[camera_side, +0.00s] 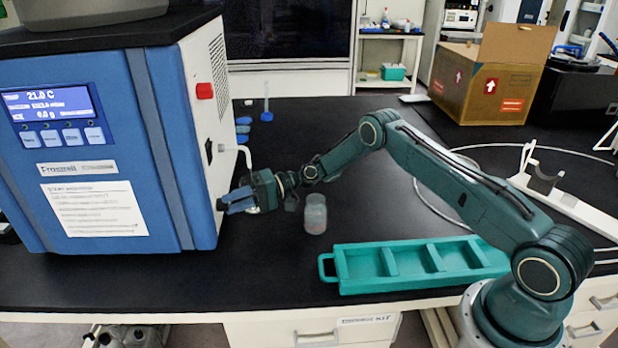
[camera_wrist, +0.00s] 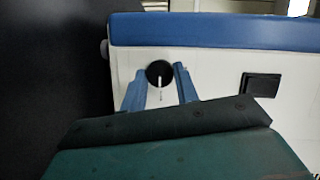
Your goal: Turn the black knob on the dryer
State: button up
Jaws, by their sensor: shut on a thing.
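The freeze dryer (camera_side: 165,120) is a blue and white box at the left in the side view; its white side panel also shows in the wrist view (camera_wrist: 215,75). The black knob (camera_wrist: 159,71) is round with a white pointer line and sits on that panel. My gripper (camera_wrist: 160,80) has its two blue fingers on either side of the knob, shut on it. The pointer line runs about straight down in the wrist view. In the side view my gripper (camera_side: 232,200) is at the dryer's lower side panel and hides the knob.
A black rectangular part (camera_wrist: 261,87) is on the panel right of the knob. A clear jar (camera_side: 316,214) stands close to my wrist. A teal tray (camera_side: 345,268) lies in front of the arm. A cardboard box (camera_side: 487,85) stands at the back right. The bench behind the arm is mostly clear.

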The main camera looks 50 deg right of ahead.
jog(key=o, duration=1)
jog(key=shift+c, duration=0.2)
notch_tip(320, 180, up, 7)
jog(key=s+d, duration=0.1)
jog(key=d, duration=0.1)
jog(key=shift+d+r, duration=0.15)
jog(key=shift+d, duration=0.25)
jog(key=shift+r, duration=0.1)
